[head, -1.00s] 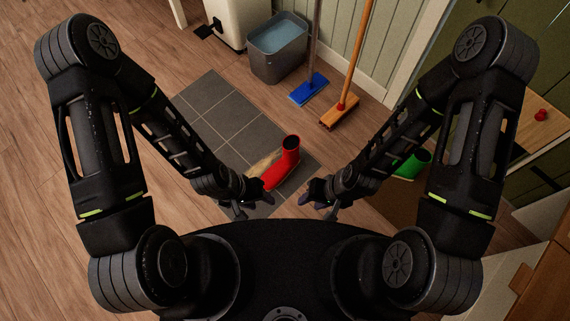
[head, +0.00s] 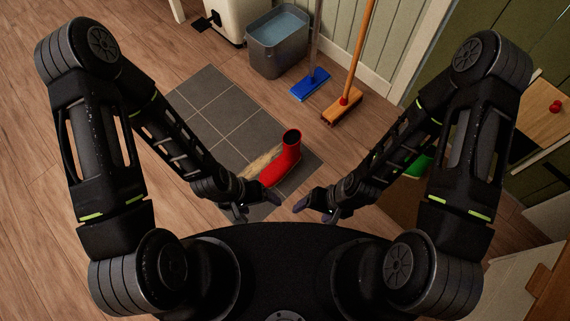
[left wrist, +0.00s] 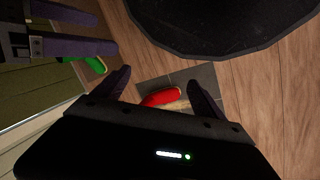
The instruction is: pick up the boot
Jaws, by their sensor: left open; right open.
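A red boot (head: 284,160) stands upright on the grey tiled patch (head: 215,112) of floor, near its right corner. A pale tan smear or patch beside the boot is partly hidden behind my left arm. My left gripper (head: 240,212) is open and empty, in front of the boot and to its left. In the left wrist view the red boot (left wrist: 161,97) shows beyond and between the open fingers, apart from them. My right gripper (head: 318,206) is open and empty, in front of the boot and to its right. A green boot (head: 418,165) is mostly hidden behind my right arm.
A grey bucket of water (head: 278,42) stands at the back. A blue broom head (head: 310,84) and an orange broom (head: 342,106) stand right of it by the wall. A wooden surface with a red knob (head: 555,106) is at the right. Wood floor lies open at the left.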

